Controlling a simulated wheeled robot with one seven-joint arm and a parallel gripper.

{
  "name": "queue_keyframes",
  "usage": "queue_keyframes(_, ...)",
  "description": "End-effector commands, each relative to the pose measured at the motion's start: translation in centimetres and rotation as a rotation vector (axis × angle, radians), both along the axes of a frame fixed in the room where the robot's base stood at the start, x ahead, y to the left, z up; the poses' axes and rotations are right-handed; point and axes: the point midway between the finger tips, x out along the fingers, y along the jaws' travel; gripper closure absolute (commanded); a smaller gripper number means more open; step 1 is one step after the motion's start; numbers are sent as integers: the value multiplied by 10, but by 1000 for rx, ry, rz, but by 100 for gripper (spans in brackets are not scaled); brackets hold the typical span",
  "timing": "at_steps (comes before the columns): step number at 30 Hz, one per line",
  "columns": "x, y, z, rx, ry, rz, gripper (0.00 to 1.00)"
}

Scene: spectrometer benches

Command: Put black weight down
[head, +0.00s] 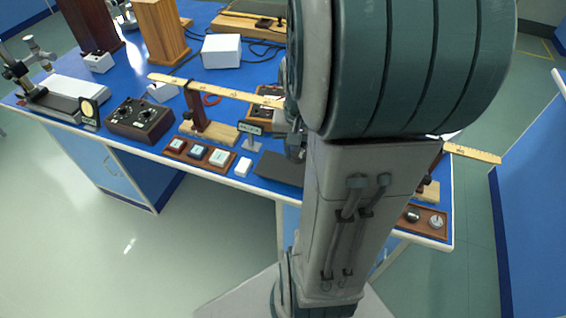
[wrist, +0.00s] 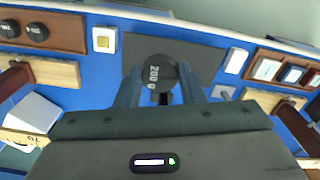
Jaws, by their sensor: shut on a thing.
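My gripper (wrist: 160,90) is shut on a round black weight (wrist: 158,71) marked 200 g, seen in the wrist view. The weight sits between the two fingertips and overlaps the near edge of a dark grey mat (wrist: 205,55) in that view. I cannot tell whether it touches the surface below. The mat also shows in the head view (head: 280,168), left of my arm. In the head view my arm hides the gripper and the weight.
A wooden weight tray (wrist: 70,38) lies left of the mat in the wrist view; its end shows in the head view (head: 432,229). A button tray (head: 178,155), small white block (head: 243,167) and sign (head: 250,128) stand nearby. A long ruler (head: 220,90) spans the blue bench.

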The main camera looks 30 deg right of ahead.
Motion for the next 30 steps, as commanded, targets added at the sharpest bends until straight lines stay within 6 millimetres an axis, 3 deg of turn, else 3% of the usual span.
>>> queue_keyframes(4, -20, 0, -1, 5, -6, -47, 93)
queue_keyframes(8, -18, 2, -6, 9, -3, -57, 93)
queue_keyframes(24, 67, 18, -57, 10, -3, -58, 93)
queue_keyframes(30, 87, 22, -69, 8, -6, -61, 93)
